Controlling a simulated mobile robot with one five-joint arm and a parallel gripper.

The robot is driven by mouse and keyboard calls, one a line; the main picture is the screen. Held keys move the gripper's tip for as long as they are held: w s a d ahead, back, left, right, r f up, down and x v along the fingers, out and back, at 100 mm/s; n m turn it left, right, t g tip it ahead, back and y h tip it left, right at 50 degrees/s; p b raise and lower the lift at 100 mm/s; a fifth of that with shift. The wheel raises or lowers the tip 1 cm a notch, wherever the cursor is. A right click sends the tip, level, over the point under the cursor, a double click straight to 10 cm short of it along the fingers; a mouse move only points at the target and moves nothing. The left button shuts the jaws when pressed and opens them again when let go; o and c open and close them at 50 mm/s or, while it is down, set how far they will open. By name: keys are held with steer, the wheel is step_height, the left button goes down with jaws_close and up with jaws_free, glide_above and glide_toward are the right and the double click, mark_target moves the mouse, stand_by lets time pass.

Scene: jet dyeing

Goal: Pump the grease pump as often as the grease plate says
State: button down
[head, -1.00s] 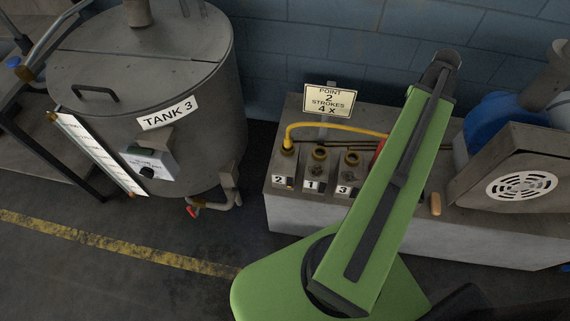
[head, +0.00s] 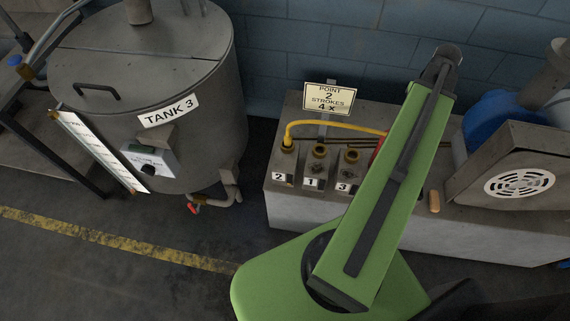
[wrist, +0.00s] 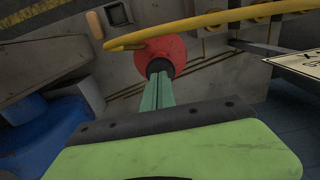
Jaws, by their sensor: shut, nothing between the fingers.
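The grease plate (head: 327,98) reads "POINT 2, STROKES 4 x". Below it stand three grease points labelled 2, 1 and 3. The yellow hose (head: 335,125) ends on point 2 (head: 287,148) at the left. The red grease pump (head: 378,148) is mostly hidden behind my green arm in the head view. In the wrist view its red round part (wrist: 172,50) lies straight ahead of the fingers. My gripper (wrist: 159,76) is shut and empty, its tips over or against this red part; I cannot tell whether they touch. The head view hides my fingers.
Tank 3 (head: 190,60) stands at the left with a level scale and a control box. A vented machine housing (head: 475,190) and blue motor (head: 495,118) stand at the right of the plinth (head: 310,212). A small wooden-coloured handle (head: 435,202) shows near its front edge.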

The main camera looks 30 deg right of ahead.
steer(key=shift+f+b, duration=2.25)
steer(key=shift+f, duration=0.1)
steer(key=shift+r, duration=0.1)
step_height(320, 180, up, 5)
steer(key=p, duration=0.5)
steer(key=shift+f+b, duration=2.4)
steer(key=shift+f, duration=0.1)
steer(key=shift+r+p, duration=2.45)
